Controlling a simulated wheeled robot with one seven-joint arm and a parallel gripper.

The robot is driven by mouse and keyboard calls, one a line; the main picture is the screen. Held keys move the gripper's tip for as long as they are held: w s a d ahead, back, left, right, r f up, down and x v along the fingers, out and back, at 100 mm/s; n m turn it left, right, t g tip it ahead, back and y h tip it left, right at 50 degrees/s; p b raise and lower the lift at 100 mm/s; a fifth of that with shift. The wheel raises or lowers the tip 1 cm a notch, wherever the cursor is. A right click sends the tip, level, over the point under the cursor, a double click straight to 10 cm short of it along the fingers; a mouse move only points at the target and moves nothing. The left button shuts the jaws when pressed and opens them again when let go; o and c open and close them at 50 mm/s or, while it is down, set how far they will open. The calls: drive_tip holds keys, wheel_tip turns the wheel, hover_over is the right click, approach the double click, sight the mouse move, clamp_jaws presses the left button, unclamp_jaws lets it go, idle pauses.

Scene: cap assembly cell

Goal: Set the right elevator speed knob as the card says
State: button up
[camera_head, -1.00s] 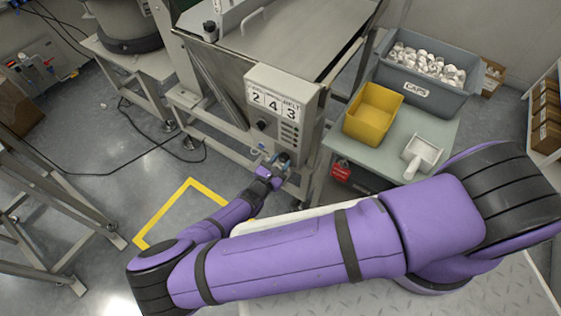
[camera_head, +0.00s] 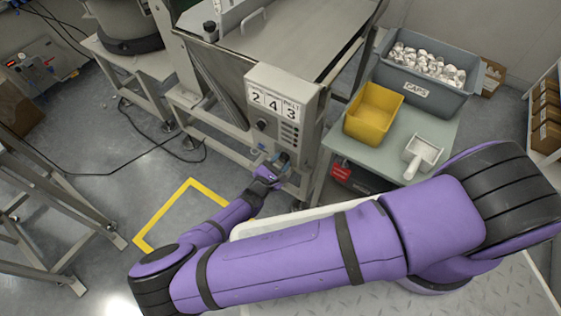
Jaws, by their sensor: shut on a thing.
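The card (camera_head: 273,102) on the front of the grey control box (camera_head: 312,104) shows the digits 2, 4 and 3. The small words above the digits are hard to read. A dark knob (camera_head: 262,125) sits on the box below the card, apart from my gripper. My gripper (camera_head: 277,163) is at the lower front of the box, shut on a second dark knob (camera_head: 284,157). The fingers and wrist hide most of that knob, so its pointer and scale cannot be read.
A hopper machine (camera_head: 290,40) stands behind the box. To the right, a table holds a yellow bin (camera_head: 373,111), a white scoop (camera_head: 423,155) and a grey bin of caps (camera_head: 416,88). A yellow floor outline (camera_head: 165,213) lies left of my arm.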

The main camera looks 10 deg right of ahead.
drive_tip(key=o, duration=0.9)
drive_tip(key=v, duration=1)
drive_tip(key=shift+s+a, duration=0.25)
drive_tip(key=shift+s, duration=0.05)
